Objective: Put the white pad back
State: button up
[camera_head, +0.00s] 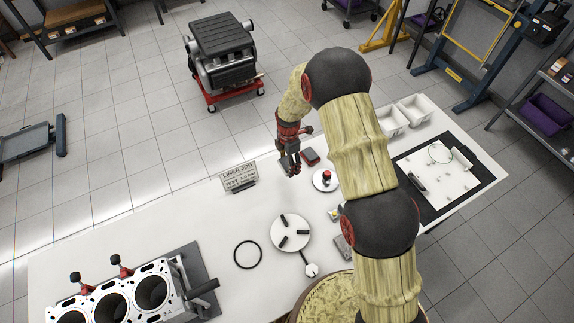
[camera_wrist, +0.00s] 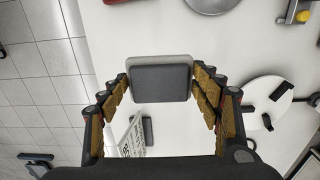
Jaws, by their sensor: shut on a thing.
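My gripper (camera_wrist: 160,86) is shut on a small rectangular pad (camera_wrist: 160,78), with one finger at each short side. The pad has a pale, whitish-grey border and a dark grey face turned to the wrist camera. The red pad's edge also shows at the top of the wrist view (camera_wrist: 117,1).
A lettered sign (camera_head: 239,177) stands left of my gripper. A white disc with dark bars (camera_head: 290,232), a black ring (camera_head: 248,254) and an engine block (camera_head: 115,296) are nearer. White bins (camera_head: 412,109) and a black-edged mat (camera_head: 443,173) lie right. Bare tabletop (camera_head: 190,225) is at left.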

aim_at(287, 161)
jog(key=w+f, duration=0.4)
jog(key=f, duration=0.1)
jog(key=shift+a, duration=0.1)
jog(key=shift+s+f, duration=0.15)
jog(key=shift+f, duration=1.25)
jog(key=shift+f, duration=0.2)
jog(key=o, duration=1.1)
jog(key=shift+r, duration=0.1)
